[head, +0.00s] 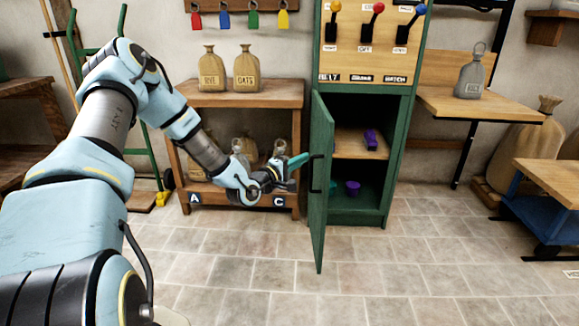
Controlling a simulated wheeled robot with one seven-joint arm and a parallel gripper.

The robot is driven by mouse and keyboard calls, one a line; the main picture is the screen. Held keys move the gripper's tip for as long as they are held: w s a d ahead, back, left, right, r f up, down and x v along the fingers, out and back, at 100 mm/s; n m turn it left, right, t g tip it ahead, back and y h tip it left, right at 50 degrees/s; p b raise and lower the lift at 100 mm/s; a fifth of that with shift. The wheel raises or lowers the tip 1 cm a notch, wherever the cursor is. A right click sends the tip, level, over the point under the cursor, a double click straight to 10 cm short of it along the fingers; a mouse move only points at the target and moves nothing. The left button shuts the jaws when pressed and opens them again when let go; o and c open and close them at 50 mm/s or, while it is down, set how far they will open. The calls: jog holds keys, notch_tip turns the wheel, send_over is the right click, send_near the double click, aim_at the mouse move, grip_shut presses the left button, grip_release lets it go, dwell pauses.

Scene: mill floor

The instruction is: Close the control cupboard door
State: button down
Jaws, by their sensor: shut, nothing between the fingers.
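The green control cupboard (401,122) stands at the centre right, below a wooden panel with levers. Its green door (319,219) is hinged on the left and stands wide open toward me, seen almost edge-on. A dark handle (316,174) is on the door's left-facing side. My gripper (303,159) is shut and empty, just left of the door near the handle's top. I cannot tell whether the fingertips touch the door. Inside, a purple object (371,139) sits on the shelf and a purple item (352,187) is at the bottom.
A wooden shelf unit (275,99) with sacks stands left of the cupboard, behind my gripper. A wall table (450,106) with a grey sack is at right. The tiled floor (420,270) in front is clear.

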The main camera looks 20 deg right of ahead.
aim_at(326, 153)
jog(key=shift+s+d, duration=0.25)
jog(key=shift+d, duration=1)
jog(key=shift+s+d, duration=0.2)
jog(key=shift+d, duration=1.05)
